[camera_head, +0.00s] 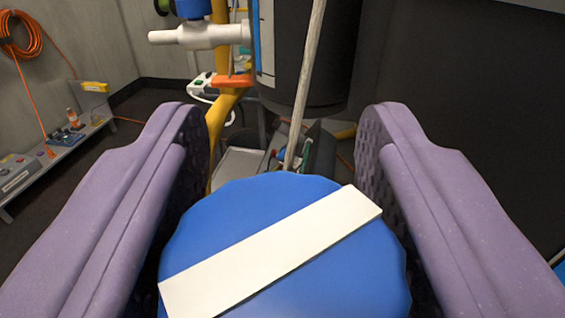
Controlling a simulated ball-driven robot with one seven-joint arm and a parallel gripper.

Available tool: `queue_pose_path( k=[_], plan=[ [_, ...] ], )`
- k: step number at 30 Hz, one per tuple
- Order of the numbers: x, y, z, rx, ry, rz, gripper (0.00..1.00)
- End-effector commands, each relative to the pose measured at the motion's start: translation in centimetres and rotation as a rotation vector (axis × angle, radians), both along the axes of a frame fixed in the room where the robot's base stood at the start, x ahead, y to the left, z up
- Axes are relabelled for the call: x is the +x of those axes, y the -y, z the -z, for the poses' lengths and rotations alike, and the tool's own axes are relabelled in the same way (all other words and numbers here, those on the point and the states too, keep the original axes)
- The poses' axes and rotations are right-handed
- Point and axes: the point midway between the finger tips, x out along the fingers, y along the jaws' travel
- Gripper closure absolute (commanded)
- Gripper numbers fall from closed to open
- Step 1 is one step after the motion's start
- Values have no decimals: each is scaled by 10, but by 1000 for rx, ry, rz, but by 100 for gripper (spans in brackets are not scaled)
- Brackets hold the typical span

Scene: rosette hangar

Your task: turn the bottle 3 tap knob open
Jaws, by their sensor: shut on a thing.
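The tap knob (220,229) is a round blue disc with a scalloped edge, close in front of the camera at the bottom middle. A white bar (270,250) lies across its face, slanting from lower left to upper right. My gripper (283,140) has two purple padded fingers, one on each side of the knob, and is shut on it. The near part of the knob is cut off by the bottom edge of the picture. The knob hides what lies under it, so the bottle is not clearly seen.
A dark cylinder (315,65) stands behind, with a pale rope (306,80) running down before it. A white pipe fitting (200,36) and yellow tubing (224,120) are at upper left. A low shelf (50,165) with small items stands far left. A dark panel fills the right.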

Motion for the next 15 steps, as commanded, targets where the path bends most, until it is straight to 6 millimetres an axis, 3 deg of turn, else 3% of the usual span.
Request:
queue_pose_path(
  k=[9, 10, 12, 15],
  plan=[
    [0, 0, -1, 0, 2, -2, 80],
    [0, 0, -1, 0, 2, -2, 42],
    [0, 0, -1, 0, 2, -2, 29],
    [0, 0, -1, 0, 1, -1, 29]
  ],
)
